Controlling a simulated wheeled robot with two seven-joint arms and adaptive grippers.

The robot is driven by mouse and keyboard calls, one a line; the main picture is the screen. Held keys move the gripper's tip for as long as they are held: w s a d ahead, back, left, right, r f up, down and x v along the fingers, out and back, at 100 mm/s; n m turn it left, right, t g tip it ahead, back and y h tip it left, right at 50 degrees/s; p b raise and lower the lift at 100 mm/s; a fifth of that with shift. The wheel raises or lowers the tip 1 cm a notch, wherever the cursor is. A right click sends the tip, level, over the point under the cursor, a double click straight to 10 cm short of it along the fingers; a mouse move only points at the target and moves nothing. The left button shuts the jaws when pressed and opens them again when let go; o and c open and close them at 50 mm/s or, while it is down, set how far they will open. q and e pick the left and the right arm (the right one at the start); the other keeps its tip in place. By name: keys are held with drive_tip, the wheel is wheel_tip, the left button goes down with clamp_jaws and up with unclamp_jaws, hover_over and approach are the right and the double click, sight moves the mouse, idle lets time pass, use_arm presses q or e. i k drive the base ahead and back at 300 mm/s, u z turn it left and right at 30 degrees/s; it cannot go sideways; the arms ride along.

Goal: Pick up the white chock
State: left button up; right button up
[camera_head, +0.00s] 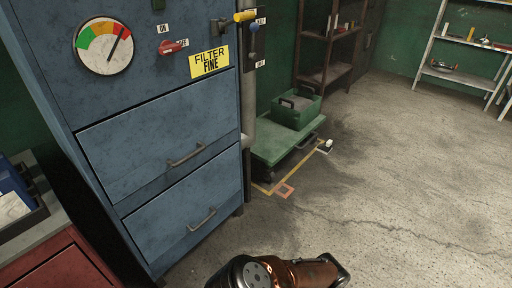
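A small white block (328,143), which looks like the white chock, is on the floor at the right front corner of a low green cart (268,149). A darker piece shows at its base, too small to make out. A copper and black part of one of my arms enters at the bottom middle, far from the block. No gripper fingers can be made out on it. Neither gripper is visible.
A blue cabinet (158,140) with drawers and a gauge fills the left. A green bin (297,107) rests on the cart. A yellow floor line and orange square (284,190) lie before it. Shelves (465,45) stand at the back right. The right floor is clear.

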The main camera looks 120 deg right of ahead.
sight(327, 146)
drive_tip(key=z, duration=0.1)
drive_tip(key=i, duration=0.5)
drive_tip(key=z, duration=4.45)
